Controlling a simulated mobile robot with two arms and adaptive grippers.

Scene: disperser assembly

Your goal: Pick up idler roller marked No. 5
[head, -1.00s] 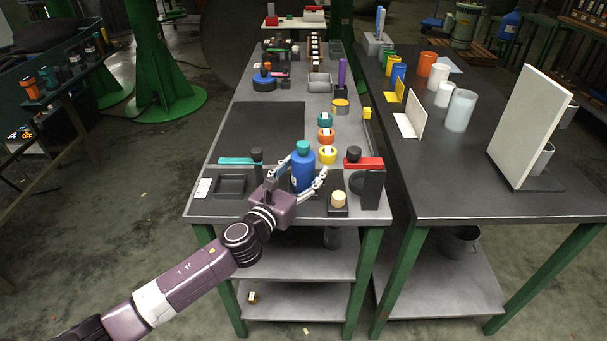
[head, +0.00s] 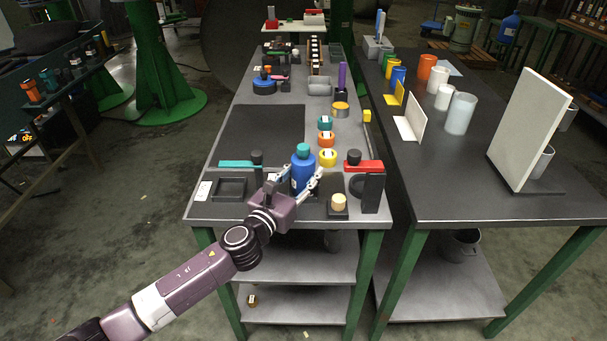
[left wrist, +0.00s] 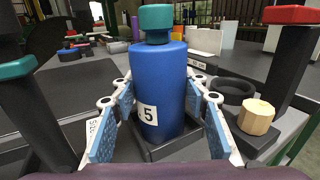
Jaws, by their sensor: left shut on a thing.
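The idler roller (head: 303,172) is a blue cylinder with a teal cap. It stands upright near the front of the grey table, and its label with a 5 faces me in the left wrist view (left wrist: 148,115). Its lower end sits in a dark square holder (left wrist: 178,148). My left gripper (head: 300,180) is shut on the roller, one finger on each side; its blue pads show in the left wrist view (left wrist: 163,105). My right gripper is not in view.
A teal-handled post (head: 238,163) stands left of the roller and a red-handled post (head: 371,188) right of it. A block with a pale wooden piece (head: 338,200) is at front right.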

